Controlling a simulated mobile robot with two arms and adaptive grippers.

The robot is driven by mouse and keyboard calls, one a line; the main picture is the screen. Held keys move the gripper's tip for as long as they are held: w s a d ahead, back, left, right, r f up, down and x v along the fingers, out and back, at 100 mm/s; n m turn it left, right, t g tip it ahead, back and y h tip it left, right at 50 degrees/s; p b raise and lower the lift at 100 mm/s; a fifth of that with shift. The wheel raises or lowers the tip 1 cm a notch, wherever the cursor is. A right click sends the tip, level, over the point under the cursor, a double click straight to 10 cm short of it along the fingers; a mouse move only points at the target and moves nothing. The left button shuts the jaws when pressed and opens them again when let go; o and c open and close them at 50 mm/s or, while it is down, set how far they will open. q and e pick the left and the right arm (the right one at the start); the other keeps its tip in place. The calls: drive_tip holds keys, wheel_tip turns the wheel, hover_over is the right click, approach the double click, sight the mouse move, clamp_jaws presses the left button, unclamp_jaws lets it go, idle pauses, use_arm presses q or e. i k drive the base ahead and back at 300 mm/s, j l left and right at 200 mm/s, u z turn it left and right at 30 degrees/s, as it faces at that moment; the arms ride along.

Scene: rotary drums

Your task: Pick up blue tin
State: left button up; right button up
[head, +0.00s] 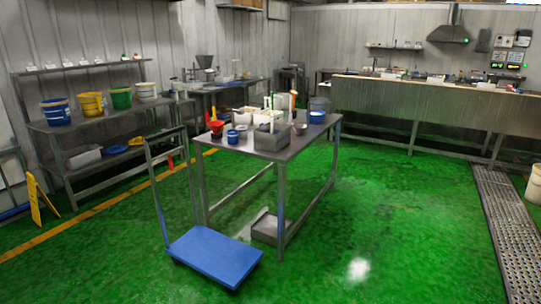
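On the metal table (312,141) in the middle of the room stands a small blue tin-like container (233,136), near the table's left front side. A second small blue-and-white item stands right beside it. A larger blue round container (318,117) stands at the table's far right end. I cannot tell for certain which of these is the blue tin. Neither of my grippers shows in the head view.
A red funnel-like item (216,127) and a grey box (271,138) share the table. A blue cart (214,254) stands in front of the table. Shelving with buckets (56,112) is at left. Green floor is open at right.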

sight(232, 134)
drive_tip(key=i, duration=2.55)
